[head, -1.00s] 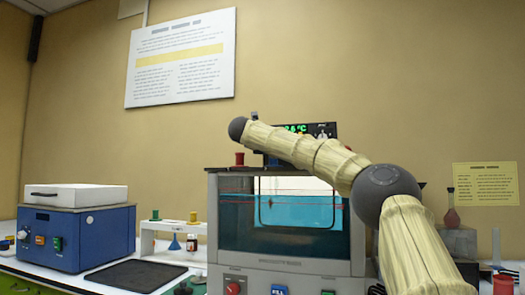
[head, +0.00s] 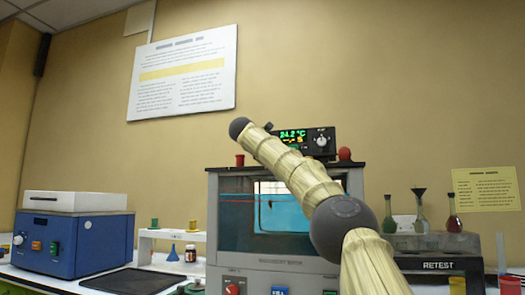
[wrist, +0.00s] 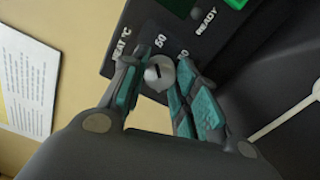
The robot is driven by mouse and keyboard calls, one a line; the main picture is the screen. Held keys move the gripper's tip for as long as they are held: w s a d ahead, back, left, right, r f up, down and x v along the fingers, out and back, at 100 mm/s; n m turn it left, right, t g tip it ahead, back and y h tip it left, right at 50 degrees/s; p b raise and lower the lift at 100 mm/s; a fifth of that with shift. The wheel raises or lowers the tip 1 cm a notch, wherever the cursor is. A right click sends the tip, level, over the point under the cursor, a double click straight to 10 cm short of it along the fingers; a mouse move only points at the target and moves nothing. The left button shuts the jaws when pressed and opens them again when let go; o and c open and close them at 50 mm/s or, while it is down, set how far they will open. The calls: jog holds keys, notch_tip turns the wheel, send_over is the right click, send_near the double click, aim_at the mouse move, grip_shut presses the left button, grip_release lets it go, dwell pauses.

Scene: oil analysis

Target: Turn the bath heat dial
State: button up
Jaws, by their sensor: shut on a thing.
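In the wrist view, my gripper (wrist: 162,70) has its teal-padded fingers on either side of a pale, slotted bath heat dial (wrist: 154,77) and is shut on it. In the head view, a controller (head: 300,150) on top of the glass-fronted bath (head: 232,222) has a green 24.2 °C readout and a pale round knob (head: 321,141). My fingers are not visible in the head view, so I cannot match the knob to the dial there.
A blue unit (head: 75,242) stands left, with a dark mat (head: 135,280) and a white rack (head: 148,237) beside it. Several flasks (head: 453,216) stand over a RETEST box (head: 438,265) at right. My arm crosses in front of the bath.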

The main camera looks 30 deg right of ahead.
jog(key=shift+f+m+b, duration=0.2)
jog(key=shift+m+b, duration=0.25)
jog(key=shift+m, duration=1.05)
jog(key=o, duration=1)
jog(key=shift+o, duration=0.2)
jog(key=shift+r, duration=0.1)
jog(key=shift+r, duration=0.1)
jog(key=v, duration=1.2)
jog(key=shift+d, duration=0.1)
